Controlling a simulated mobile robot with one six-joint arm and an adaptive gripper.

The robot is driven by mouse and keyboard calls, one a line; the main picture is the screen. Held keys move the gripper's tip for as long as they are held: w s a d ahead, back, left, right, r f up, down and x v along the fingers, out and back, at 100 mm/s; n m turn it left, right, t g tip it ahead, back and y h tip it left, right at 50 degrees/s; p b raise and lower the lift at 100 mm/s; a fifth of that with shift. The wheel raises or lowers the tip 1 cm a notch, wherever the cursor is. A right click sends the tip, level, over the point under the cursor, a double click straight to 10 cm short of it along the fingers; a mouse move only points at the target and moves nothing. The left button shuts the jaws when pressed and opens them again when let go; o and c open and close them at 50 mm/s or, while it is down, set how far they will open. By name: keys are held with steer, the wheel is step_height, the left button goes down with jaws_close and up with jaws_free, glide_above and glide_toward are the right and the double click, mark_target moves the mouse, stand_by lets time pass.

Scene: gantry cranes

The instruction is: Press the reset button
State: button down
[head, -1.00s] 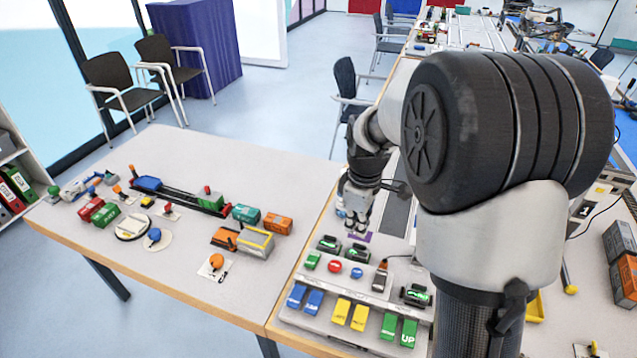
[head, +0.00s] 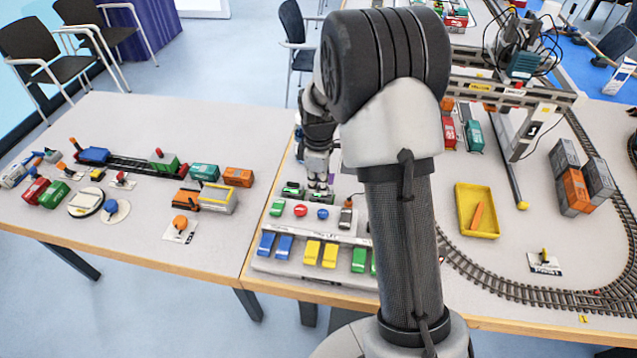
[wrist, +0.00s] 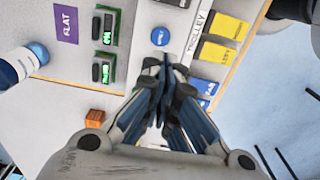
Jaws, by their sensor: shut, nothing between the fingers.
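The control panel (head: 335,228) on the table carries a row of small buttons: a green one (head: 277,207), a round red one (head: 300,210) and a round blue one (head: 322,213). I cannot read which is marked reset. The blue button also shows in the wrist view (wrist: 160,37), just beyond my fingertips. My gripper (head: 318,187) points down over the panel's back part, near the small green displays. In the wrist view my gripper (wrist: 165,66) is shut and empty, and it hides part of the panel. The red button cannot be made out there.
Yellow levers (head: 321,253) and blue levers (head: 275,245) line the panel's front. A black switch (head: 345,216) stands right of the blue button. Model train pieces (head: 160,165) cover the left table. A yellow tray (head: 477,211) and curved track lie to the right.

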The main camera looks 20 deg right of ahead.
mark_target(318, 215)
step_height(318, 215, down, 10)
steer(key=b, duration=0.3)
steer(key=shift+r, duration=0.2)
steer(key=shift+f, duration=0.9)
steer(key=shift+s+a+f, duration=0.1)
steer(key=shift+s, duration=0.15)
steer(key=shift+r, duration=0.35)
step_height(318, 215, up, 14)
steer(key=p, duration=0.5)
steer(key=shift+w+r+p, duration=0.15)
steer(key=shift+w+p, duration=0.15)
